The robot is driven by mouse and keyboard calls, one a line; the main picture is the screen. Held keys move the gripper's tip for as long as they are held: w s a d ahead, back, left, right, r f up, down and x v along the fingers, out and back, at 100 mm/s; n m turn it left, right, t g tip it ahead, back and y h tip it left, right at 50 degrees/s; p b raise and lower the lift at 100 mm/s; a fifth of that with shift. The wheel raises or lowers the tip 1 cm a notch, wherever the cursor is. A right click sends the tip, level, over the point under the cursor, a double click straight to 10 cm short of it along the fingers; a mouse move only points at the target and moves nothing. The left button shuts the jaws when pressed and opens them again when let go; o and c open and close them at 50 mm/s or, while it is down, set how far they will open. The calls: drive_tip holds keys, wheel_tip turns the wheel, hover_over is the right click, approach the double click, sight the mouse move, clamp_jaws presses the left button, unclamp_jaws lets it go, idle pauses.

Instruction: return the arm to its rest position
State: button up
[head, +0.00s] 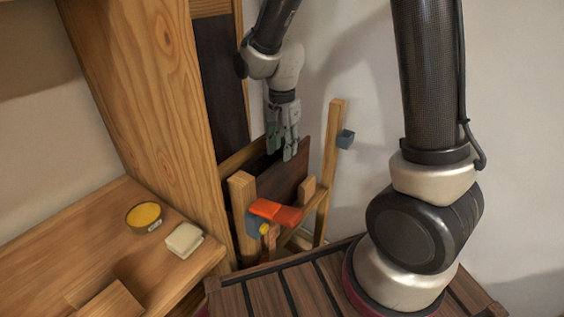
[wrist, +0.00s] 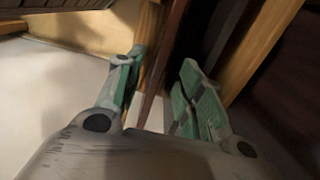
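My gripper (head: 283,148) hangs from my arm in the upper middle of the head view, fingers pointing down. It is in front of a dark panel with a wooden frame. In the wrist view the two green-padded fingers of my gripper (wrist: 160,95) stand apart, with a gap between them and nothing held. A thin dark wooden edge (wrist: 158,65) shows beyond the gap; I cannot tell whether the fingers touch it. The lower part of my arm stands at the right of the head view.
A yellow-topped bowl (head: 144,216) and a pale block (head: 184,240) sit on the wooden surface (head: 60,250) at left. A tall wooden panel (head: 150,80) rises beside it.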

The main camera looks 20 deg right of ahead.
drive_tip(key=shift+r, duration=0.9)
drive_tip(key=shift+s+n, duration=0.15)
drive_tip(key=shift+n, duration=0.65)
drive_tip(key=s+d+r+n+t, duration=0.4)
drive_tip(key=s+d+r+n, duration=0.5)
drive_tip(key=s+d+r, duration=0.6)
drive_tip(key=s+r, duration=0.2)
drive_tip(key=s, duration=0.1)
drive_tip(key=shift+s, duration=0.35)
drive_tip(key=shift+a, duration=0.1)
